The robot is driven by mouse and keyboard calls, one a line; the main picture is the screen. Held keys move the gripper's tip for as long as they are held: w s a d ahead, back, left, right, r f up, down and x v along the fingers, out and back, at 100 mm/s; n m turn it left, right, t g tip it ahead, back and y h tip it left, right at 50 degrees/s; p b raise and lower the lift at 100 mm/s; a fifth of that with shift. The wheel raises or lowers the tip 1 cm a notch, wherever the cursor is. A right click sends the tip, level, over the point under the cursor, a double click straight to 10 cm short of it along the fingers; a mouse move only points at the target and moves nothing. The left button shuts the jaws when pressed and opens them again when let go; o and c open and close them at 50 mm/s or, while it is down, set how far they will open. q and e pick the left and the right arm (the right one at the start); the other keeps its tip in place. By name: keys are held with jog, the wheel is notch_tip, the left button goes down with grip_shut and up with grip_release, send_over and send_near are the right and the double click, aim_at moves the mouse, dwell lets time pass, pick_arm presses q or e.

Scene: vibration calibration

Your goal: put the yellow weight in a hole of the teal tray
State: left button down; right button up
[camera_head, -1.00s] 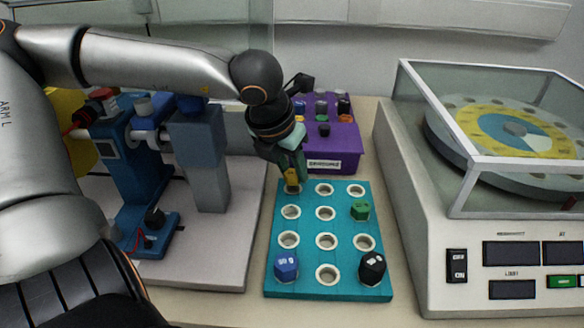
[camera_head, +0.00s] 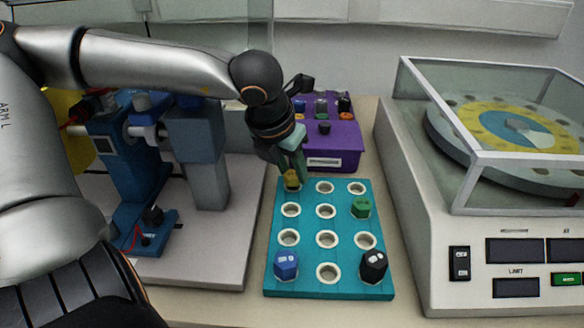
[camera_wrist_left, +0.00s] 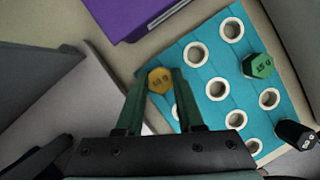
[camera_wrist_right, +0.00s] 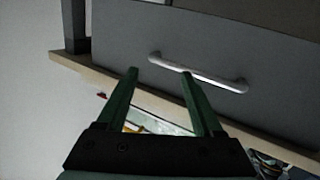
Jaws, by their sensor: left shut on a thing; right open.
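The yellow weight (camera_head: 291,181) is at the back-left hole of the teal tray (camera_head: 308,225); how deep it sits in the hole is hidden. My left gripper (camera_head: 291,173) comes down on it from above and is shut on it. In the left wrist view the weight's hexagonal yellow top (camera_wrist_left: 160,80) shows between the two green fingers, at the edge of the tray (camera_wrist_left: 190,73). My right gripper (camera_wrist_right: 160,73) is open and empty, away from the tray, facing a grey drawer front.
The tray also holds a green weight (camera_head: 361,208), a blue weight (camera_head: 286,265) and a black weight (camera_head: 373,265); its other holes look empty. A purple rack (camera_head: 335,150) stands behind it. A glass-covered machine (camera_head: 480,240) is on the right, a blue device (camera_head: 140,160) on the left.

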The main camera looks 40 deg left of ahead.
pick_arm(q)
jog(key=shift+s+d+f+b, duration=0.1)
jog(key=shift+s+f+b, duration=0.05)
jog(key=shift+f+b, duration=0.2)
dwell(0.3)
jog(key=shift+r, duration=0.1)
jog(key=shift+r, duration=0.5)
jog(key=shift+w+r, duration=0.2)
dwell(0.5)
jog(key=shift+b, duration=0.3)
jog(key=shift+f+b, duration=0.1)
jog(key=shift+b, duration=0.25)
jog(key=shift+f+b, duration=0.4)
jog(key=shift+b, duration=0.1)
dwell(0.4)
